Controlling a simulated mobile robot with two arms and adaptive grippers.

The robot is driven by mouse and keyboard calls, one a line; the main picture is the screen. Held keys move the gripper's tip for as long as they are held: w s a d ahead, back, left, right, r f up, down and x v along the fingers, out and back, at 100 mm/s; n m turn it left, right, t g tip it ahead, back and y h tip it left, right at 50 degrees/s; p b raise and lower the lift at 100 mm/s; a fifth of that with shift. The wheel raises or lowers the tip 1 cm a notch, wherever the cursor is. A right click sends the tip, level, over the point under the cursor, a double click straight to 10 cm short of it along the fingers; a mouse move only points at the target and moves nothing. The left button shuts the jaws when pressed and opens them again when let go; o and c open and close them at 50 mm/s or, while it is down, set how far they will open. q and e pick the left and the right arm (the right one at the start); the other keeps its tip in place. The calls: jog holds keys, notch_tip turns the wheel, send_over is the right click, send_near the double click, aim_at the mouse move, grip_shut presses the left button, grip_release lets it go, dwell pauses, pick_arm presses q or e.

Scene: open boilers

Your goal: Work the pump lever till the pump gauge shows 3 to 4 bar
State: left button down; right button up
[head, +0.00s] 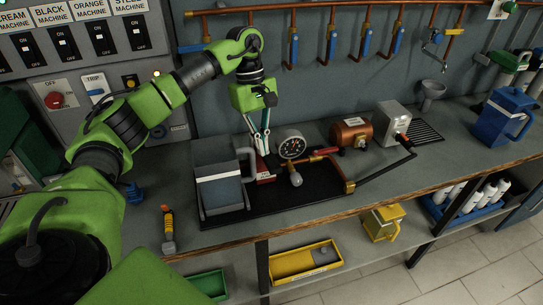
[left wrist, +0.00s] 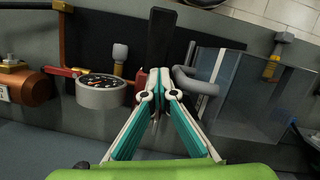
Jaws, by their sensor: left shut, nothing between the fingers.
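My left gripper (head: 263,143) is shut and empty, pointing down over the red pump body (head: 265,175) between the water tank (head: 219,191) and the gauge. In the left wrist view, its closed fingertips (left wrist: 160,80) are in front of the red body. A black bar (left wrist: 161,35), which looks like the pump lever, extends beyond the fingertips; I cannot tell whether they touch it. The round pump gauge (head: 292,144) has a dark face and also shows in the left wrist view (left wrist: 101,88); its reading is too small to tell. My right gripper is out of view.
A copper boiler (head: 351,132) and a grey box (head: 393,123) stand right of the gauge. A black hose or rod (head: 385,171) runs near them. Blue-handled valves (head: 331,45) line the wall behind.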

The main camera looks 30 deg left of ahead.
pick_arm(q)
jog(key=v, duration=1.1)
jog(key=shift+r, duration=0.25)
dwell(0.5)
